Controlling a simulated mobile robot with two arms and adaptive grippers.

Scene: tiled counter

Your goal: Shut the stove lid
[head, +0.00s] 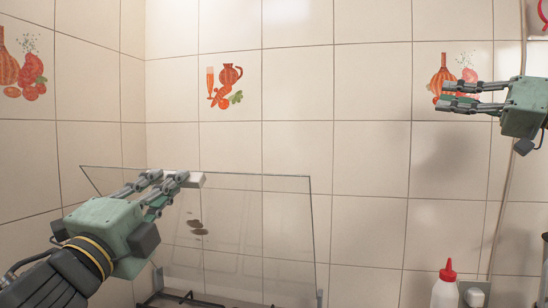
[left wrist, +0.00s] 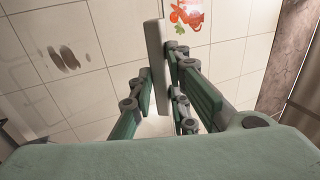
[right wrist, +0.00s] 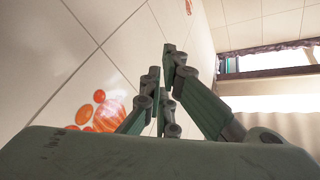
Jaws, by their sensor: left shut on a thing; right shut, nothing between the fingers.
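The stove lid (head: 262,225) is a clear glass panel standing raised against the tiled wall in the head view. Its small white handle (head: 197,180) is at the top edge; in the left wrist view it is a pale bar (left wrist: 156,65) between the fingers. My left gripper (head: 172,180) is shut on this handle. A small part of the dark stove grate (head: 185,299) shows below the lid; the rest is out of view. My right gripper (head: 446,95) is shut and empty, raised before the wall at the upper right, well away from the lid.
A white bottle with a red cap (head: 445,288) stands at the lower right, beside a small white item (head: 475,296). The tiled wall (head: 335,145) is close behind the lid. The space between my two grippers is clear.

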